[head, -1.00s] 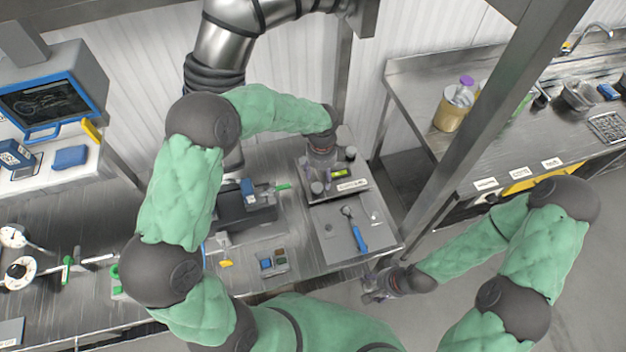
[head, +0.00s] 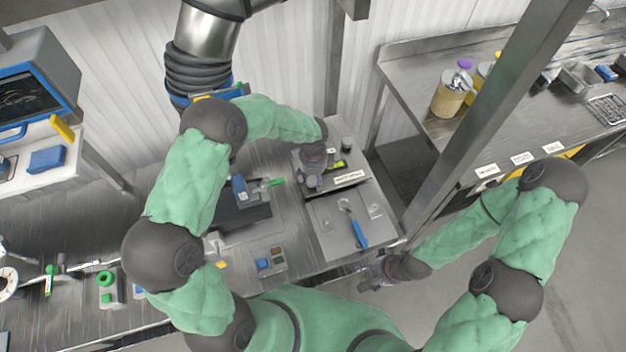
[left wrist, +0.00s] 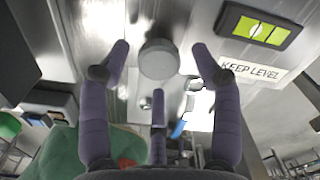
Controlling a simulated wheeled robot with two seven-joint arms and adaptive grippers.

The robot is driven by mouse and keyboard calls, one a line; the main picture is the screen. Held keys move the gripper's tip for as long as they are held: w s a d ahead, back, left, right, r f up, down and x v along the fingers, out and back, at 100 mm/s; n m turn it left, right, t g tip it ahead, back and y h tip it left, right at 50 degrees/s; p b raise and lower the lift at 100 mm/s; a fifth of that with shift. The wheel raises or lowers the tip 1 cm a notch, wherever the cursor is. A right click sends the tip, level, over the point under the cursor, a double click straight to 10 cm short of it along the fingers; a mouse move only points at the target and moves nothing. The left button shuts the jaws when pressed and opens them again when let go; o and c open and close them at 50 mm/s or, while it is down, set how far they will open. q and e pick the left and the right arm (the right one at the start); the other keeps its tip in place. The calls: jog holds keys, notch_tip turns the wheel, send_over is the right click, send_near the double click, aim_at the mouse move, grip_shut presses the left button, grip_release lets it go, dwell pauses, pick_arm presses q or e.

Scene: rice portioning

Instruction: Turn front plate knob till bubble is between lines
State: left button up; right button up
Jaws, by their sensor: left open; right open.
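The steel plate (head: 330,186) carries a "KEEP LEVEL" label (head: 351,177) and a yellow-green bubble vial (head: 339,164). In the left wrist view the vial (left wrist: 258,30) shows dark lines; I cannot clearly tell where the bubble sits between them. A round grey knob (left wrist: 158,60) lies between the spread fingers of my left gripper (left wrist: 160,75), with gaps visible on both sides. In the head view my left gripper (head: 313,180) hides this front knob. Another knob (head: 346,144) stands at the plate's back right. My right gripper (head: 370,276) is open and empty, away from the plate.
A dark device (head: 240,210) stands to the left. A steel post (head: 500,90) rises at the right, before another counter with a tan jar (head: 447,98).

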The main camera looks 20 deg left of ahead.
pick_arm(q)
jog(key=shift+f, duration=0.9)
jog(key=c, duration=1.1)
jog(key=shift+c, duration=0.2)
jog(key=shift+n, duration=0.3)
